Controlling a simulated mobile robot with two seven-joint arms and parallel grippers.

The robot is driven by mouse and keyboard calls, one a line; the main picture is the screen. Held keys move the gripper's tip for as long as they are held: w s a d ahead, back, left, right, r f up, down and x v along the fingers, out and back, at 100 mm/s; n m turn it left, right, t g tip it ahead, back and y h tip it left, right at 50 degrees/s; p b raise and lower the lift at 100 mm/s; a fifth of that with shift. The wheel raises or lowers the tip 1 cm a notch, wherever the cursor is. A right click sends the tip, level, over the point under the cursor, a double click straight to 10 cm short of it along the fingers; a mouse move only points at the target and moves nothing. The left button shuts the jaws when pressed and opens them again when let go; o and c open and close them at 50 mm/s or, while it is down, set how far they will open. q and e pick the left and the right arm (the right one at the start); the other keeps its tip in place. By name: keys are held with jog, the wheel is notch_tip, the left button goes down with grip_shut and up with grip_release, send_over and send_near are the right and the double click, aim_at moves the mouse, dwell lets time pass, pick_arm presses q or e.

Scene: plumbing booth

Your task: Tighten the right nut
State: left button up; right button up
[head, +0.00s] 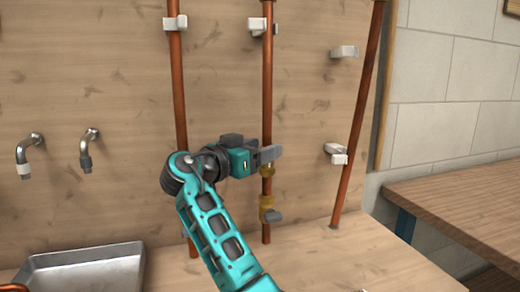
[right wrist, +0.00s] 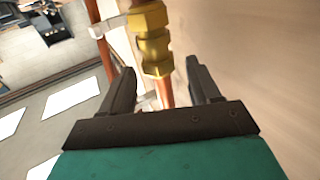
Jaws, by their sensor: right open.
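A copper pipe (head: 267,100) stands upright in the middle of the wooden wall. In the right wrist view brass nuts (right wrist: 151,45) sit on the pipe (right wrist: 166,93), which passes between the spread fingers. The fingers appear apart from the brass. I cannot tell which fitting is the right nut. My left gripper is not in view.
Another copper pipe (head: 178,90) stands to the left and a tilted one (head: 358,120) to the right. White clips (head: 336,152) are on the wall. Two taps (head: 88,148) hang above a metal basin (head: 85,270). A wooden bench (head: 460,195) stands at right.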

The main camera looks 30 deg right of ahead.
jog(key=v, duration=1.2)
jog(key=shift+a, duration=0.4)
jog(key=shift+s, duration=0.1)
